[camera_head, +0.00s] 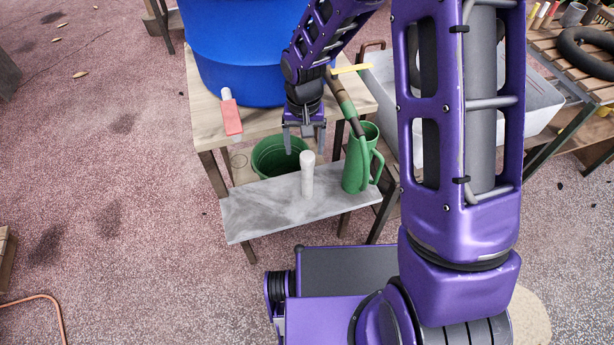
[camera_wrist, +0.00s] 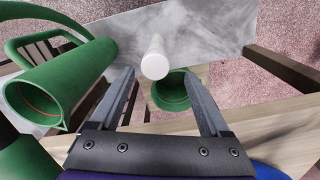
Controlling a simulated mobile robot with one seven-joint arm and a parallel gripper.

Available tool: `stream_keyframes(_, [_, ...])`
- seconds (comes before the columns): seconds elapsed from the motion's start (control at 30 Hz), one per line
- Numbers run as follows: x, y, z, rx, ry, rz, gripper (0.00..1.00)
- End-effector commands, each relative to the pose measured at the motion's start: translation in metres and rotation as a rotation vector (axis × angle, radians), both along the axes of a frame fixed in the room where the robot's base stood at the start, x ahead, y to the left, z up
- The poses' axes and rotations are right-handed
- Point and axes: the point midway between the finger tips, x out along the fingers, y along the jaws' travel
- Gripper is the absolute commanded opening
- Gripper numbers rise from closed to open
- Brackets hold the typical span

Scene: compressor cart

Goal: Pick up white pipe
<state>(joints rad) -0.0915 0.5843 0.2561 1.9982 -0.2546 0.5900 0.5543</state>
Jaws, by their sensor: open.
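The white pipe (camera_head: 307,174) stands upright on a grey slab (camera_head: 250,212) at the front of the wooden table. My gripper (camera_head: 304,150) is open and empty, pointing down just behind and above the pipe in the head view. In the wrist view the pipe (camera_wrist: 154,58) shows its round white top beyond the fingertips, roughly in line with the gap between the fingers (camera_wrist: 162,82). The fingers do not appear to touch it. The pipe's lower part is partly hidden in the wrist view.
A green jug (camera_head: 358,165) stands on the slab close to the pipe's right. A green bucket (camera_head: 272,157) sits behind the slab. A blue barrel (camera_head: 235,50) and a red-and-white object (camera_head: 231,115) are on the table. The slab's left part is clear.

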Motion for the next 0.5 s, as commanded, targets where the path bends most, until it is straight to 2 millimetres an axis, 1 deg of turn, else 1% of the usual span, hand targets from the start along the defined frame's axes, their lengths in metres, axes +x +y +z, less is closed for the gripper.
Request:
stream_keyframes(0.03, [-0.001,0.0,-0.012,0.0,0.004,0.0,0.8])
stream_keyframes(0.1, [-0.001,0.0,-0.021,0.0,0.002,0.0,0.8])
stream_keyframes(0.37, [-0.002,-0.001,-0.039,0.0,0.001,-0.001,0.8])
stream_keyframes(0.5, [-0.006,-0.007,-0.061,0.0,0.003,-0.002,0.8])
